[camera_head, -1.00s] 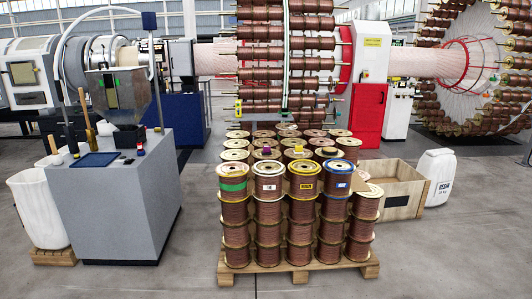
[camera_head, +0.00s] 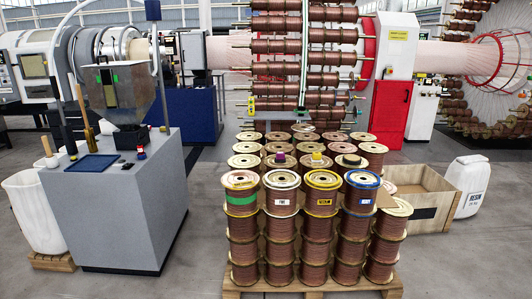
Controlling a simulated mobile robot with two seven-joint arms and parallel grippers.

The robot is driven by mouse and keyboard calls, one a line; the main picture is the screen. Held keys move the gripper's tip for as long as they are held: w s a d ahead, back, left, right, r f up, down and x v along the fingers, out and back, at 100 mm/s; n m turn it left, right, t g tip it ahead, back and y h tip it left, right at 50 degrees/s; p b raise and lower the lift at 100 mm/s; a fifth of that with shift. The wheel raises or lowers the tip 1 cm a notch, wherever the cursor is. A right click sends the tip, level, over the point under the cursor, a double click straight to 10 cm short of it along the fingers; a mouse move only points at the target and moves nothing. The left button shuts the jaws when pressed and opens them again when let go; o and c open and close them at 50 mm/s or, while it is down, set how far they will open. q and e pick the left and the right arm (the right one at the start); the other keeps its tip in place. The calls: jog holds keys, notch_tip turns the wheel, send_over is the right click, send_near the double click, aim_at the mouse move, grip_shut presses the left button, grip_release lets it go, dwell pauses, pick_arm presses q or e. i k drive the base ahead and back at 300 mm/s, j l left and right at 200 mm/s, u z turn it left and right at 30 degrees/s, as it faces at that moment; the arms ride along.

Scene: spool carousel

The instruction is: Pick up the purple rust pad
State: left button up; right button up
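A small purple pad (camera_head: 280,158) lies on top of a copper-wire spool (camera_head: 281,180) in the second row of the stacked spools. A small yellow item (camera_head: 316,156) sits on the spool to its right, and a dark ring-like item (camera_head: 351,160) lies on the spool beyond that. The front row of spools, with a white-labelled one (camera_head: 282,202), stands nearer than the pad. Neither of my grippers is in view.
The spools stand on a wooden pallet (camera_head: 312,292). A grey cabinet (camera_head: 115,205) with a blue tray (camera_head: 92,163) and tools stands to the left. A wooden crate (camera_head: 422,216) and white resin container (camera_head: 468,186) are at the right. Floor between cabinet and pallet is clear.

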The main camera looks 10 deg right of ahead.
aim_at(280, 158)
jog(key=i+l+u, duration=0.2)
jog(key=i, duration=0.3)
jog(key=i+l+u, duration=0.2)
jog(key=i+l, duration=0.25)
jog(key=i, duration=0.05)
